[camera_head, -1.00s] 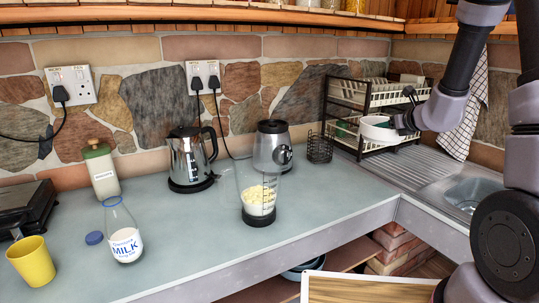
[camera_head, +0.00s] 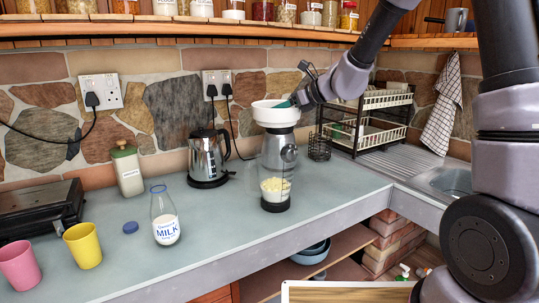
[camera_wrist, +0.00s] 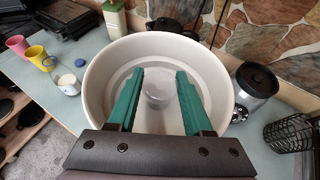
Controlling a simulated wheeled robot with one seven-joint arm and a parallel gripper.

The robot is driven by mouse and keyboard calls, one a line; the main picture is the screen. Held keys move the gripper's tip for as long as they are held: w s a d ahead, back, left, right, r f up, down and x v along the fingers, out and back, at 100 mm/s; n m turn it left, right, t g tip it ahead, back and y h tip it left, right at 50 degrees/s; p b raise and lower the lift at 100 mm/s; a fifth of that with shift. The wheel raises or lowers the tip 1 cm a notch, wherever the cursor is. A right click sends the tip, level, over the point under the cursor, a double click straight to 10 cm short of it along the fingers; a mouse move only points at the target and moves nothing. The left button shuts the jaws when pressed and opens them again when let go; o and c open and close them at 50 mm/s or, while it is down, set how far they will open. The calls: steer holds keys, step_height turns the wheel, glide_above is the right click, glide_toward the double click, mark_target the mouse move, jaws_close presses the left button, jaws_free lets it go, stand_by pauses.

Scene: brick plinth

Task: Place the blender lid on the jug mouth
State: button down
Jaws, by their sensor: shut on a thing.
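The blender lid (camera_head: 275,116) is a wide white round piece, held level over the clear jug (camera_head: 275,187) with pale chunks in its bottom. My gripper (camera_head: 293,102) reaches it from the right and is shut on it. In the wrist view my green fingers (camera_wrist: 159,73) lie over the lid (camera_wrist: 98,95), either side of its round middle.
A silver appliance (camera_wrist: 257,80) stands behind the jug. A kettle (camera_head: 208,157), milk bottle (camera_head: 164,217), yellow cup (camera_head: 83,246) and pink cup (camera_head: 19,265) stand to the left. A wire basket (camera_head: 319,147) and dish rack (camera_head: 383,137) are on the right.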

step_height(320, 180, down, 10)
stand_by(0.4)
steer(key=shift+s+a+r, duration=0.1)
steer(key=shift+c, duration=1.6)
jaws_free()
steer(key=s+d+r+n+h, duration=0.3)
steer(key=s+d+r+n, duration=0.3)
steer(key=s+d, duration=0.3)
steer(key=s+d+r+n+h, duration=0.3)
steer(key=s+d+r+n, duration=0.3)
steer(key=s+d, duration=0.3)
steer(key=s+d+r+n+t+h, duration=0.1)
steer(key=s+d+r+n+h, duration=0.2)
steer(key=s+d+r+n, duration=0.3)
steer(key=s+d+n, duration=0.1)
steer(key=s+d, duration=0.1)
steer(key=d, duration=0.1)
steer(key=shift+s+r+n, duration=0.2)
steer(key=shift+s+n, duration=0.1)
steer(key=shift+s, duration=0.1)
